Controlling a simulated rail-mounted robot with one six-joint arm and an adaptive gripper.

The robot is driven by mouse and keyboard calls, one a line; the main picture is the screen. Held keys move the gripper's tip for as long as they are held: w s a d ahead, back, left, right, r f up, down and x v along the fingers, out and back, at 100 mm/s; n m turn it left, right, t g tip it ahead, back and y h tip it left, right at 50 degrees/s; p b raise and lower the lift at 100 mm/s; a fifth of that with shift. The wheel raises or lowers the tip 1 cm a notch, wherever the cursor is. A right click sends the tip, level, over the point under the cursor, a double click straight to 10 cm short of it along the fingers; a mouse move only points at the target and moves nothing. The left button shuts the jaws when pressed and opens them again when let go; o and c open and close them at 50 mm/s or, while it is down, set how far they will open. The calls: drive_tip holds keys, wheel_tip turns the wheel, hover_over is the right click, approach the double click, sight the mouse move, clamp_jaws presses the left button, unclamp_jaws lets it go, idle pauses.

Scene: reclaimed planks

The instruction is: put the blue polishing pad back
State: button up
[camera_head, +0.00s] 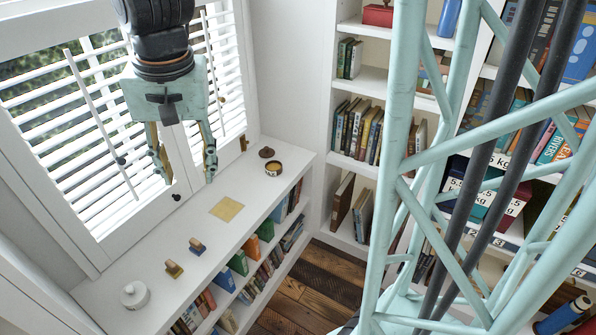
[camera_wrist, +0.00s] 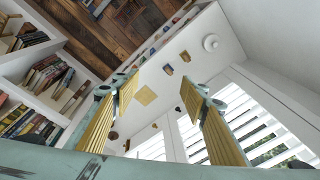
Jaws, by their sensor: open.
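Two small pads with brown wooden grips sit on the white shelf top. The one farther from the white pot looks like the blue polishing pad (camera_head: 196,251), with a dark bluish base; it also shows in the wrist view (camera_wrist: 167,70). The other pad (camera_head: 173,269) has a yellowish base. A flat yellow square (camera_head: 227,208) lies on the same top, and also shows in the wrist view (camera_wrist: 146,95). My gripper (camera_head: 188,176) hangs in the air in front of the window, above the shelf top, open and empty. Its fingers (camera_wrist: 161,92) frame the shelf top in the wrist view.
A white lidded pot (camera_head: 135,295) stands at the near end of the shelf top. An open tin (camera_head: 273,169) and a brown round piece (camera_head: 266,152) are at the far end. Window shutters (camera_head: 90,125) border the top; bookshelves (camera_head: 365,100) stand beyond.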

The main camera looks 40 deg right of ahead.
drive_tip(key=s+r+n+t, duration=0.1)
drive_tip(key=s+r+n, duration=0.2)
drive_tip(key=s, duration=0.9)
drive_tip(key=s+r+n+t, duration=0.1)
drive_tip(key=s+r+n, duration=0.3)
drive_tip(key=s+r, duration=0.3)
drive_tip(key=s, duration=0.5)
drive_tip(key=shift+s, duration=0.35)
drive_tip(key=shift+d, duration=0.1)
